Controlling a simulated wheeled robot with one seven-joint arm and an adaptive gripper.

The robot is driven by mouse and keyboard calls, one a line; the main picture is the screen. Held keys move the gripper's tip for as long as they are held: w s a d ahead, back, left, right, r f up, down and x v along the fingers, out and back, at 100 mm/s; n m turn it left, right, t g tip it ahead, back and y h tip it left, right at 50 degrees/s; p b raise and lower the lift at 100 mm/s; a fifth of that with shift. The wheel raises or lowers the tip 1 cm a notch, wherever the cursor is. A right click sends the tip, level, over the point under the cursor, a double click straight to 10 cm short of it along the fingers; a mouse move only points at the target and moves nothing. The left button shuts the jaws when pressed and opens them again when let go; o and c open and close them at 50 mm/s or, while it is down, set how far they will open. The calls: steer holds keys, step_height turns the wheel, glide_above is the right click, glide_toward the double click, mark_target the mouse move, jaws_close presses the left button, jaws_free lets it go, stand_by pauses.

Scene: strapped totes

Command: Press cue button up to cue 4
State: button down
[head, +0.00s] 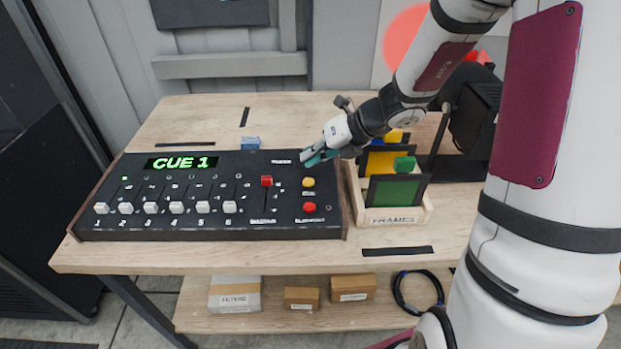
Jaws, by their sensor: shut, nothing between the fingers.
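The black lighting console (170,215) lies on the wooden table. Its display (182,163) reads "CUE 1" in green. On the console's right side are a yellow button (308,182) and a red button (309,208), with small labels too small to read surely. A red-capped slider (267,181) stands left of them. My gripper (306,161) is shut and empty, over the console's upper right corner, above and behind the yellow button in the picture. Any button directly under the fingertips is hidden; I cannot tell whether they touch the panel.
A wooden box labelled "FRAMES" (398,219) with coloured frames stands close right of the console, beneath my arm. A black lamp (474,112) stands behind it. A small blue item (250,143) lies behind the console. Cartons (301,298) and a coiled cable (418,292) lie on the lower shelf.

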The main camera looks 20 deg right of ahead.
steer(key=shift+r+p, duration=0.7)
steer(key=shift+r, duration=0.35)
stand_by(1.2)
steer(key=s+a+r+n+g+h, duration=0.15)
steer(key=s+a+r+n, duration=0.45)
steer(key=s+r+n, duration=0.75)
steer(key=s+d+r+n+h, duration=0.2)
steer(key=s+n, duration=0.5)
steer(key=n, duration=0.4)
steer(key=s+d+r+n+h, duration=0.2)
steer(key=s+n, duration=0.5)
steer(key=n, duration=0.4)
steer(key=shift+d+h, duration=0.65)
steer(key=shift+d, duration=0.1)
steer(key=shift+s+t, duration=0.1)
steer(key=shift+t, duration=0.15)
